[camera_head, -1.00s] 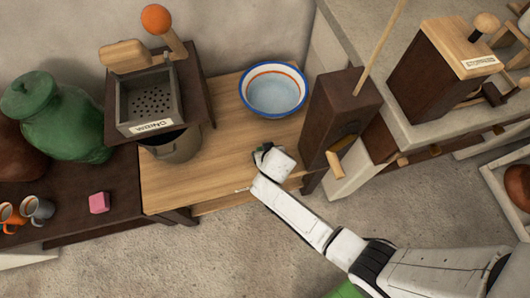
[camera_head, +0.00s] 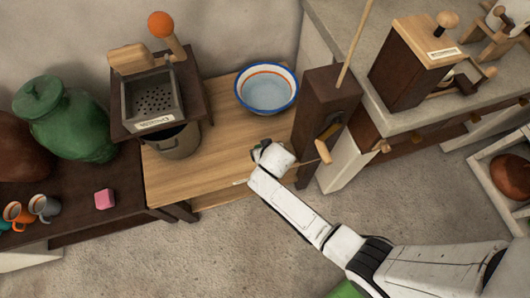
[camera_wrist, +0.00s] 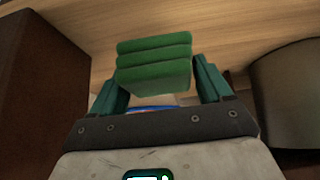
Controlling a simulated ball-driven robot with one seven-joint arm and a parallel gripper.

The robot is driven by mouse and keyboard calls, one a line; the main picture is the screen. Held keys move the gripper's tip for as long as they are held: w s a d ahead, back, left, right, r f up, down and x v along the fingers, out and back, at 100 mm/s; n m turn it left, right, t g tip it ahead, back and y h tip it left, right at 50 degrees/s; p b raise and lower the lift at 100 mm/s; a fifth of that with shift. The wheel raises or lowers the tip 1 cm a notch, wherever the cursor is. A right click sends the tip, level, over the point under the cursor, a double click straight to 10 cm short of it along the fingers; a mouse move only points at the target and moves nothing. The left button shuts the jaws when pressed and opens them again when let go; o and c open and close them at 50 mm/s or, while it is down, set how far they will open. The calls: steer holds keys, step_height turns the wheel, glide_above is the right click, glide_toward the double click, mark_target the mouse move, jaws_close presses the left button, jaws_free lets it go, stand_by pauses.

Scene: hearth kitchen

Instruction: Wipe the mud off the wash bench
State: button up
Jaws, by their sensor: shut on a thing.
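The wash bench (camera_head: 220,152) is a light wooden table in the middle of the head view. No mud shows on its visible top. My gripper (camera_head: 258,150) is over its front right part. In the wrist view its teal fingers (camera_wrist: 160,82) are shut on a green folded cloth (camera_wrist: 155,65), which shows as several stacked layers. The bench's wood grain (camera_wrist: 215,18) fills the background there. I cannot tell whether the cloth touches the wood. My wrist hides part of the bench.
A white basin with a blue rim (camera_head: 267,88) stands at the bench's back right. A grey pot (camera_head: 175,143) sits at its left, below a perforated grey box (camera_head: 153,98). A dark wooden block (camera_head: 325,105) rises close right of my gripper. The front middle of the bench is clear.

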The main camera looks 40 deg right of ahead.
steer(key=shift+r+p, duration=0.9)
steer(key=shift+r, duration=0.55)
